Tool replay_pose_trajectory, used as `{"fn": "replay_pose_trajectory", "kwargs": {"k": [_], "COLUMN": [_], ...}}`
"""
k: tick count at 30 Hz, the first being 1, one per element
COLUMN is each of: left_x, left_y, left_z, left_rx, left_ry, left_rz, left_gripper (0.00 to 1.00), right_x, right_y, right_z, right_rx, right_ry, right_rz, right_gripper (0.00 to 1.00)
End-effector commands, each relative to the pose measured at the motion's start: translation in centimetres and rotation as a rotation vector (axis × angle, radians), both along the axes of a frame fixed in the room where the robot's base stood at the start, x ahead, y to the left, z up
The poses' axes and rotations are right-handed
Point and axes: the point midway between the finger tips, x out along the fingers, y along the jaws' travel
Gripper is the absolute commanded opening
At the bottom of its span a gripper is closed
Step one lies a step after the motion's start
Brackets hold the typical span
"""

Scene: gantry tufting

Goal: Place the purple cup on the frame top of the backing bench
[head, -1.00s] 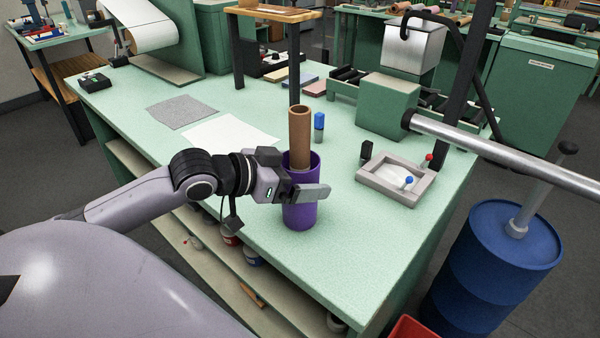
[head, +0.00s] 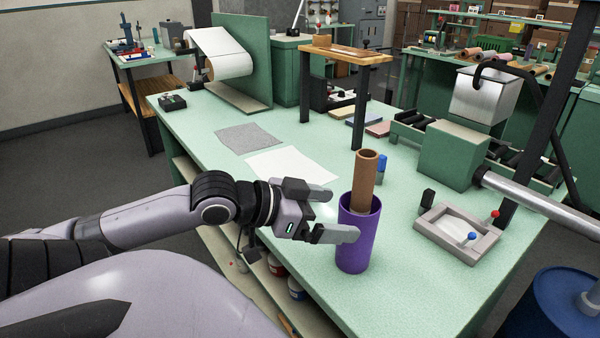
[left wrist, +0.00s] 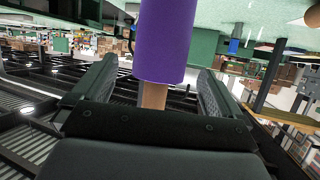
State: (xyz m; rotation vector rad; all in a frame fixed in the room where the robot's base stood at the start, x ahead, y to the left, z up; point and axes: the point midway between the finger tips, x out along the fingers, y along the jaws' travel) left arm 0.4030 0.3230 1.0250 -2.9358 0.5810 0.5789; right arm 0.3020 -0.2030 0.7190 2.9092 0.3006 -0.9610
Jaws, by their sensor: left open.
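The purple cup (head: 358,245) stands upright on the green bench top (head: 420,270), near its front edge. A brown cardboard tube (head: 366,180) stands up out of the cup. My left gripper (head: 340,212) is open and empty just left of the cup, with its fingertips at the cup's near left side. In the left wrist view the cup (left wrist: 165,40) lies ahead of the spread fingers, with the tube (left wrist: 153,95) below it in the picture. My right gripper is not in view. A wooden top on black posts (head: 345,53) rises from the bench; I cannot tell whether it is the frame top.
A grey tray (head: 440,240) with red and blue knobs sits right of the cup. A small blue bottle (head: 382,168) stands behind it. White (head: 292,165) and grey (head: 247,138) sheets lie flat to the left. A green roller unit (head: 450,153) stands behind right.

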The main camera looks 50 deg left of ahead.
Motion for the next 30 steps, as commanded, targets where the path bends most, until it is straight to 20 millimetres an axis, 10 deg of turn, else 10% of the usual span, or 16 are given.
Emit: {"fn": "replay_pose_trajectory", "kwargs": {"k": [30], "left_x": [-4.8], "left_y": [2.0], "left_z": [2.2], "left_rx": [-0.001], "left_ry": [0.0], "left_rz": [0.0], "left_gripper": [1.0], "right_x": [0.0], "right_y": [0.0], "right_z": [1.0], "right_rx": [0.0], "right_ry": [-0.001], "right_rz": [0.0], "right_gripper": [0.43]}}
